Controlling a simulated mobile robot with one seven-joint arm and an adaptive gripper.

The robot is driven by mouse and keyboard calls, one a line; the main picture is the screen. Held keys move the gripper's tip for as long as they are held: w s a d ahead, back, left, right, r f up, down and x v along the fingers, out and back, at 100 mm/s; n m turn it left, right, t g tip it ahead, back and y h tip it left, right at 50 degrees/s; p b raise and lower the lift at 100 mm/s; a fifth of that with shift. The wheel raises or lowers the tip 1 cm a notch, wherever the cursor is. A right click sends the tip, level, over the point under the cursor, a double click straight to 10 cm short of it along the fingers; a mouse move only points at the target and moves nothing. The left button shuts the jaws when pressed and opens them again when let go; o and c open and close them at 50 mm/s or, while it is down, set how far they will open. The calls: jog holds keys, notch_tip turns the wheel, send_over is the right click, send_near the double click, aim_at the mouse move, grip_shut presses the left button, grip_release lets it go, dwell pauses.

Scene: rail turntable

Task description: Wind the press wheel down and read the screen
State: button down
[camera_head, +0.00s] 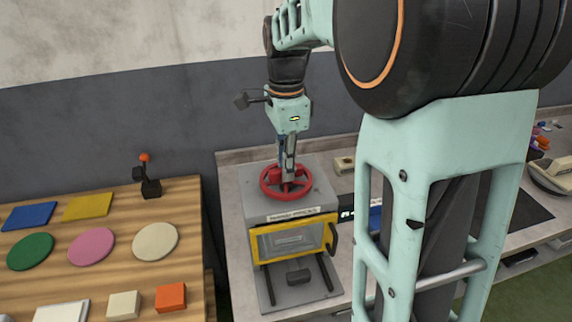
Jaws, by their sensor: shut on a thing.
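The red press wheel (272,190) lies flat on top of a grey press (322,200) with a yellow-framed window (258,245) in its front. My gripper (288,180) points straight down at the middle of the wheel and is shut on its red hub. My arm comes down from above, so part of the wheel's far side and the hub is hidden. A dark screen (346,215) with small light marks stands just right of the press. My arm link covers part of it, and the marks are too small to read.
A grey counter (235,158) runs behind the press. My large arm links block the right middle.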

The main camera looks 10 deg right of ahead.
dwell(0.5)
jog(key=c, duration=1.9)
grip_release()
jog(key=shift+c, duration=0.2)
notch_tip(320, 180, up, 12)
jog(key=shift+d, duration=0.1)
